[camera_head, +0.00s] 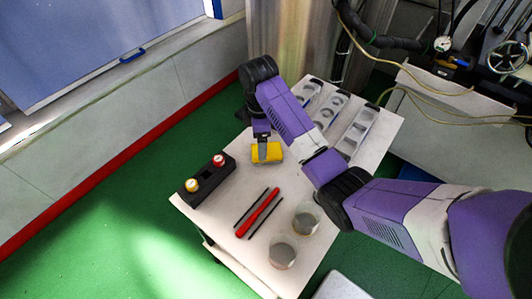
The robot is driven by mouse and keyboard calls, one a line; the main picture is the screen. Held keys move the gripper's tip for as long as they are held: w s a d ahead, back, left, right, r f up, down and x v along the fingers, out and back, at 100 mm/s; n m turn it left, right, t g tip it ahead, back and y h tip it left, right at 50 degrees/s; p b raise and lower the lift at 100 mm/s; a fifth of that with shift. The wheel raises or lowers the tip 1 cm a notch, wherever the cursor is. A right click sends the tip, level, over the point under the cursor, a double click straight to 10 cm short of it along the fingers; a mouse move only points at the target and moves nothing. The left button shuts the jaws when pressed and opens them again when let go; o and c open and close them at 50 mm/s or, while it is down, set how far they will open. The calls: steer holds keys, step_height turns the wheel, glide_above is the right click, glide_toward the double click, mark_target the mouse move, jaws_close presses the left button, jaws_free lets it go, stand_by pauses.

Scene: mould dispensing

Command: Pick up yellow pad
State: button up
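The yellow pad (274,153) lies on the white table (213,214) near its left-middle part. My gripper (265,157) points down at the pad, with its grey fingers in front of the pad's middle. The fingers overlap the pad in this view. I cannot tell whether they touch it or whether they are open or shut. Part of the pad is hidden behind the fingers.
A black holder (207,180) with red and yellow knobs stands left. A red tool (258,212) lies between dark rods. Two round containers (282,252) (306,217) stand at front. Grey trays (357,131) lie at back right, partly behind my arm.

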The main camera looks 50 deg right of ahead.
steer(key=f, duration=0.2)
steer(key=f+p, duration=0.1)
steer(key=f, duration=0.2)
steer(key=shift+s+d+f, duration=0.15)
steer(key=shift+d+f, duration=0.05)
steer(key=shift+f, duration=0.15)
steer(key=c, duration=1.7)
steer(key=shift+o, duration=0.2)
step_height(320, 180, up, 9)
step_height(320, 180, up, 11)
steer(key=p, duration=0.6)
